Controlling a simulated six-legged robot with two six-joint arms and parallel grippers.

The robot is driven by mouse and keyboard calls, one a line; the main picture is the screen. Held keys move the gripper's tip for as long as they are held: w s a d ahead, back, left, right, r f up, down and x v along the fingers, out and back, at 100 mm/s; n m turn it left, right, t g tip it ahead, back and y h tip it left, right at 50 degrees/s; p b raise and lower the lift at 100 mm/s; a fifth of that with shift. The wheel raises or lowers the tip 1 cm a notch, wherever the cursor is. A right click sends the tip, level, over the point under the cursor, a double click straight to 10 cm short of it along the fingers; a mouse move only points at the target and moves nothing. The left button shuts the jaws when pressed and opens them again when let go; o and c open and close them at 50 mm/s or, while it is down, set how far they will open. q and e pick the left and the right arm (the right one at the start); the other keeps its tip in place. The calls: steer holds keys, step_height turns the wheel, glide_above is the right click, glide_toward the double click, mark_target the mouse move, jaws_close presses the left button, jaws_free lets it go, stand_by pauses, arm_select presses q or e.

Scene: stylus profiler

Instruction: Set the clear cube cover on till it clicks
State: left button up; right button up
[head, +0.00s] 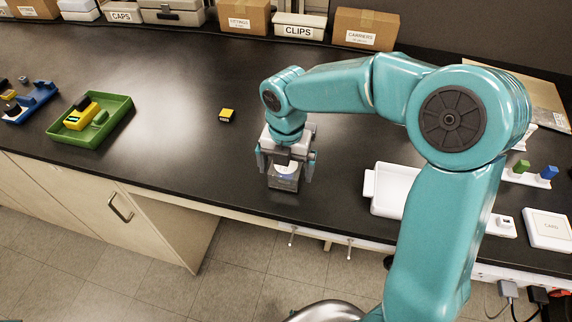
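The clear cube cover (284,183) is a see-through box near the front edge of the black bench, in the middle of the head view. My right gripper (286,172) points down over it, with one finger on each side, and appears shut on it. A pale round shape shows through the cover's clear wall; I cannot tell whether it is inside or behind. The gripper hides the cover's top, and I cannot tell whether its bottom touches anything. My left gripper is not in view.
A small yellow-and-black block (227,115) lies left of the gripper. A green tray (124,101) holds a yellow device. A white tray (386,205) and white card box (547,229) are at right. Boxes line the back. Bench between green tray and gripper is mostly clear.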

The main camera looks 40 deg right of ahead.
step_height(320, 180, up, 7)
steer(key=p, duration=0.6)
steer(key=shift+r+p, duration=0.15)
steer(key=shift+p, duration=0.15)
steer(key=shift+w+r, duration=0.1)
steer(key=shift+r, duration=0.2)
step_height(320, 180, up, 16)
steer(key=shift+f, duration=0.2)
